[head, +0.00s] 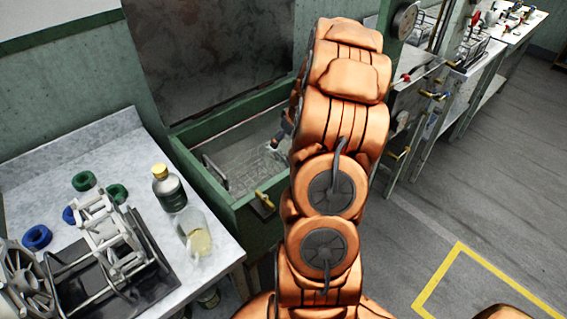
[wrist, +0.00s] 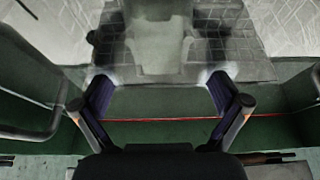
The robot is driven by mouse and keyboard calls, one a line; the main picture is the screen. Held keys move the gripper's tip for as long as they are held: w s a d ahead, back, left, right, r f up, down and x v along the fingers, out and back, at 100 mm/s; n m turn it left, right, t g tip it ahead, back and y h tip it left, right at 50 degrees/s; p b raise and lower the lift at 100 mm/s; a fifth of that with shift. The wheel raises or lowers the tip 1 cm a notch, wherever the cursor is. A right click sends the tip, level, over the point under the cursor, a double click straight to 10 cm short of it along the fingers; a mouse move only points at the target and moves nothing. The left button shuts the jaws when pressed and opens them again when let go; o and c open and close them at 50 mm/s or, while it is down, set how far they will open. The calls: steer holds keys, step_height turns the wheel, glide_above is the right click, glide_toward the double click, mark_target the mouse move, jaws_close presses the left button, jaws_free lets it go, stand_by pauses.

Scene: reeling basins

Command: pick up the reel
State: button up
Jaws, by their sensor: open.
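A pale grey open-framed reel (head: 103,232) sits on a dark stand on the marble-topped counter at the left of the head view. My gripper (wrist: 158,88) is open in the wrist view, its two dark fingers spread with nothing gripped between them. It is over the green basin (head: 222,207), well to the right of the reel. In the head view my arm hides most of the gripper. A blurred pale grey shape (wrist: 158,42) shows beyond the fingertips in the wrist view; I cannot tell if it is an object or a reflection. I cannot make out the reel there.
A grey spoked wheel (head: 22,283) stands at the counter's left edge. Blue and green rings (head: 37,237), a dark bottle (head: 168,188) and a glass jar (head: 194,233) are on the counter. More basins line the wall at right. The floor there is open, with a yellow line (head: 437,278).

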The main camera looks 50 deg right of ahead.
mark_target(284, 143)
steer(key=shift+p+x, duration=0.4)
steer(key=shift+x, duration=1.45)
steer(key=c, duration=1.3)
steer(key=shift+c, duration=0.3)
steer(key=shift+r, duration=0.15)
